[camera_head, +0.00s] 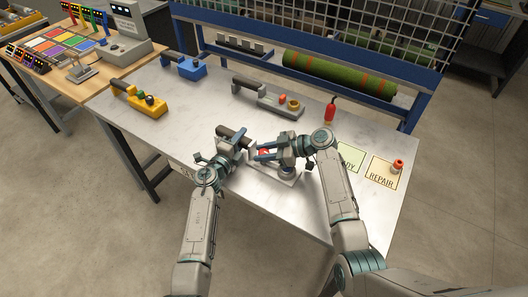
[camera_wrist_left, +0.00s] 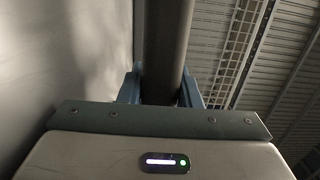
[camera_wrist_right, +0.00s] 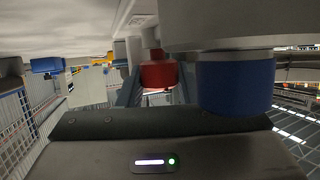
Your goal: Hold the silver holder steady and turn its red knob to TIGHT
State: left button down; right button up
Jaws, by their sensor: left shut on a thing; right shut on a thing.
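The silver holder (camera_head: 289,178) lies at the front middle of the bench, partly hidden by my grippers. My left gripper (camera_head: 241,141) is shut on its dark grey handle (camera_head: 231,134). In the left wrist view the round handle (camera_wrist_left: 166,45) passes between the blue fingers. My right gripper (camera_head: 259,154) is shut on the red knob (camera_head: 265,152). In the right wrist view the red knob (camera_wrist_right: 158,74) sits between the fingertips, beside a blue band and a grey body. The TIGHT mark and the knob's setting cannot be read.
A yellow holder (camera_head: 152,108), a blue one (camera_head: 190,69) and a grey one (camera_head: 268,101) lie farther back. A red-handled tool (camera_head: 330,113) and a REPAIR card (camera_head: 380,178) with a small red-topped part (camera_head: 398,166) are at right. A turf roll (camera_head: 338,80) lies behind.

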jog(key=m+t+h, duration=0.2)
jog(key=m+t, duration=0.2)
jog(key=t, duration=0.1)
jog(key=shift+s+a+m, duration=0.1)
jog(key=shift+m, duration=0.2)
jog(key=shift+m+t+h, duration=1.2)
jog(key=shift+m+h, duration=0.1)
jog(key=shift+m, duration=0.2)
jog(key=o, duration=0.7)
jog(key=v, duration=1.2)
